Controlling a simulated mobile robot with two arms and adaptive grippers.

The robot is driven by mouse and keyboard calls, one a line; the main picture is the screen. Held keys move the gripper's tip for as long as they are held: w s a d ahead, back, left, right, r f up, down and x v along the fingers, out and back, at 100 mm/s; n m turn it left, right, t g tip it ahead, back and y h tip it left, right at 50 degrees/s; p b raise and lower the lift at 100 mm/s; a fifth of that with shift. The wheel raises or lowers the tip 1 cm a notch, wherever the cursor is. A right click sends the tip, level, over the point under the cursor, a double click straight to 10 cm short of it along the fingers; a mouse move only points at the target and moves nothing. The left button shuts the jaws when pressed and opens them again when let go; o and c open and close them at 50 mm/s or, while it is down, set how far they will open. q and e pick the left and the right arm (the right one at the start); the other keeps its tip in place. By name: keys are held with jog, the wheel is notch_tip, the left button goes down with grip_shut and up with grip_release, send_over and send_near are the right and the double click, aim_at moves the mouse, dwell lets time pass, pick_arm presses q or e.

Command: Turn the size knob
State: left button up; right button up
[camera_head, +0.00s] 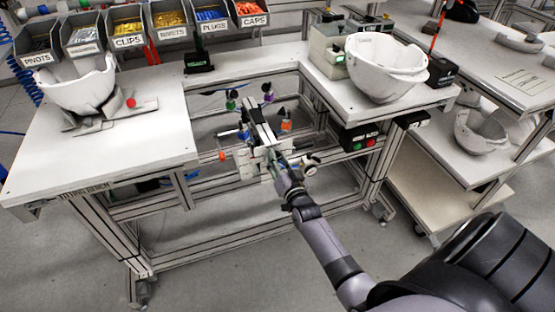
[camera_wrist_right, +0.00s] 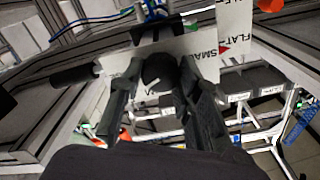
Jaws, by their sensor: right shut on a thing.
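The size knob (camera_wrist_right: 160,72) is a round black knob with a white mark, in front of a white plate (camera_wrist_right: 125,62) in the right wrist view. Letters reading "SMA" and a red triangle show on the panel right of it. My right gripper (camera_wrist_right: 162,78) has its two dark fingers closed on either side of the knob. In the head view my right gripper (camera_head: 278,168) is at the fixture (camera_head: 262,140) in the gap between the benches, and hides the knob there. My left gripper is in neither view.
A white helmet shell (camera_head: 80,88) stands on the left bench (camera_head: 120,150), another shell (camera_head: 385,68) on the right bench. Labelled bins (camera_head: 127,28) line the back. Coloured knobs (camera_head: 286,121) stick out around the fixture, close to my gripper. Bench frame rails run below.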

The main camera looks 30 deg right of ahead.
jog(key=m, duration=0.3)
jog(key=shift+f, duration=0.1)
jog(key=shift+m, duration=0.5)
jog(key=o, duration=1.1)
jog(key=shift+o, duration=0.2)
jog(key=shift+s, duration=0.1)
jog(key=v, duration=1.2)
jog(key=shift+d, duration=0.1)
